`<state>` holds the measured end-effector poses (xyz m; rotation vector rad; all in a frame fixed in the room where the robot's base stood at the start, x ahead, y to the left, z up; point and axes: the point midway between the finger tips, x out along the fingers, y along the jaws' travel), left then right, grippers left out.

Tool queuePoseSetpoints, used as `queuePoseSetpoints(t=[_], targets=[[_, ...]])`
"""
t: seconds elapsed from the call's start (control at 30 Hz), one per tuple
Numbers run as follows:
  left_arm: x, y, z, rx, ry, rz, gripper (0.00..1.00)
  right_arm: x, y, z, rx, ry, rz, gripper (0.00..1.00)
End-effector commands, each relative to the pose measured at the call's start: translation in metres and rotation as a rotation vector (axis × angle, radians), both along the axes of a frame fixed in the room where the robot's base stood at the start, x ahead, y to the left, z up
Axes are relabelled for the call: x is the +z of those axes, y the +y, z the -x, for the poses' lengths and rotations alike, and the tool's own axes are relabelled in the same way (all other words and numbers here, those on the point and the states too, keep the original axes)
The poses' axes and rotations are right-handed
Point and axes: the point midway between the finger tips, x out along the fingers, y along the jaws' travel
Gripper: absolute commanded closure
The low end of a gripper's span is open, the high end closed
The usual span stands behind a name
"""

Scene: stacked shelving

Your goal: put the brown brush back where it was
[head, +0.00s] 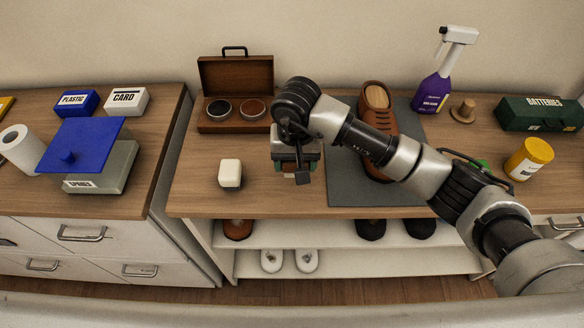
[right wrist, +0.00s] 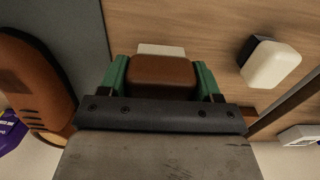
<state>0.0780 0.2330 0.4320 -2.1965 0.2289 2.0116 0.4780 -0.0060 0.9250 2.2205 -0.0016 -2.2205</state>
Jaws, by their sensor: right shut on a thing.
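My right gripper (head: 298,168) is shut on the brown brush (right wrist: 163,76). In the right wrist view the brush sits between the two green fingers, with a pale strip showing beyond its brown back. In the head view the gripper hangs over the wooden counter, in front of the open wooden case and left of the grey mat; my arm and gripper hide most of the brush. A white block-shaped brush (head: 230,173) with a dark side (right wrist: 262,50) stands on the counter to the left of the gripper. My left gripper is not in view.
The open wooden case (head: 222,126) holds two round tins. A brown shoe (head: 376,98) stands on the grey mat (head: 345,190). A purple spray bottle (head: 434,90), a wooden knob-like object (head: 463,111) and a yellow tub (head: 528,160) are farther right. Counter around the white brush is clear.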

Motion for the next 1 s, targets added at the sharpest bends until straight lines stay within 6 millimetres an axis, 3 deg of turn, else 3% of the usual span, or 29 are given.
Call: queuePoseSetpoints(t=[0.17, 0.4, 0.83, 0.87, 1.0], targets=[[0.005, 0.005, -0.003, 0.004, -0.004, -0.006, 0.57, -0.011, 0.008, 0.000, -0.001, 0.003, 0.000, 0.55], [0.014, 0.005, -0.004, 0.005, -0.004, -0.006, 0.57, -0.042, 0.007, 0.000, -0.001, 0.002, 0.000, 0.55], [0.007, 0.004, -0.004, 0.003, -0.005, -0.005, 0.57, -0.049, 0.007, -0.001, 0.001, -0.002, 0.001, 0.55], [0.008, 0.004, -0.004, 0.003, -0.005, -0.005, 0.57, -0.048, 0.007, -0.001, 0.001, -0.001, 0.001, 0.33], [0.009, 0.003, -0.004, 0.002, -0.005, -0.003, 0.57, -0.048, 0.007, -0.001, 0.001, -0.001, 0.001, 0.12]])
